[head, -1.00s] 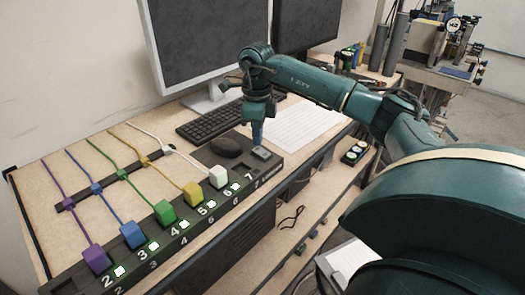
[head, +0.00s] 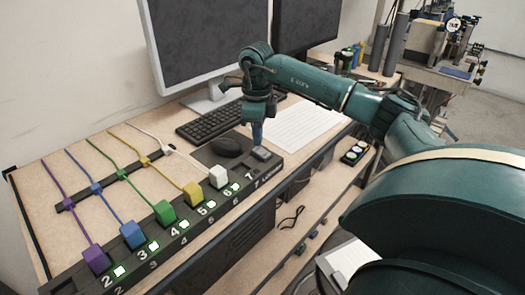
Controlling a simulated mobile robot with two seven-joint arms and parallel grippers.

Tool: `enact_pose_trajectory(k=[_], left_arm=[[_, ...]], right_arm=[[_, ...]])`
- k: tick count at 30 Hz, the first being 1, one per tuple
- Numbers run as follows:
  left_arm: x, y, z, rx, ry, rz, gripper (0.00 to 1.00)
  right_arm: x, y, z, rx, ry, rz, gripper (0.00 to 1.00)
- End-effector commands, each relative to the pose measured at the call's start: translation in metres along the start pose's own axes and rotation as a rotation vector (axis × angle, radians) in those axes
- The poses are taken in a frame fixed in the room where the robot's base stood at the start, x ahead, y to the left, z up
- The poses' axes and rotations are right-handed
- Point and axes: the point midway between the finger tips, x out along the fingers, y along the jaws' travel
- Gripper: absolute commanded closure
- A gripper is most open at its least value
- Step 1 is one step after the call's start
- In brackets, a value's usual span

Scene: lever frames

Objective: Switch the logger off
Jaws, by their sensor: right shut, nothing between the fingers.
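A dark power strip (head: 165,255) runs along the front of the desk, with numbered places. Purple (head: 96,258), blue (head: 133,235), green (head: 165,213), yellow (head: 193,194) and white (head: 219,177) plugs sit in it, each with a lit green switch beside it, such as the one at 6 (head: 235,187). No green light shows at 7. A grey block (head: 262,154) is at the strip's far end. My right gripper (head: 257,144) is shut and points down just above or against this block; contact is unclear. My left gripper is out of view.
Monitors (head: 205,45) stand at the back. Coloured cables cross the desk through a dark holder (head: 88,191). A lower shelf holds glasses (head: 292,217).

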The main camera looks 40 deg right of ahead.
Motion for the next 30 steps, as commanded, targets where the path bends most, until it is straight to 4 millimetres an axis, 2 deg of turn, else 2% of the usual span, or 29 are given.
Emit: enact_pose_trajectory(k=[30], left_arm=[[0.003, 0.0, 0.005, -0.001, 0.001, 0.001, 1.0]], right_arm=[[0.011, 0.0, 0.0, 0.0, 0.0, 0.0, 1.0]])
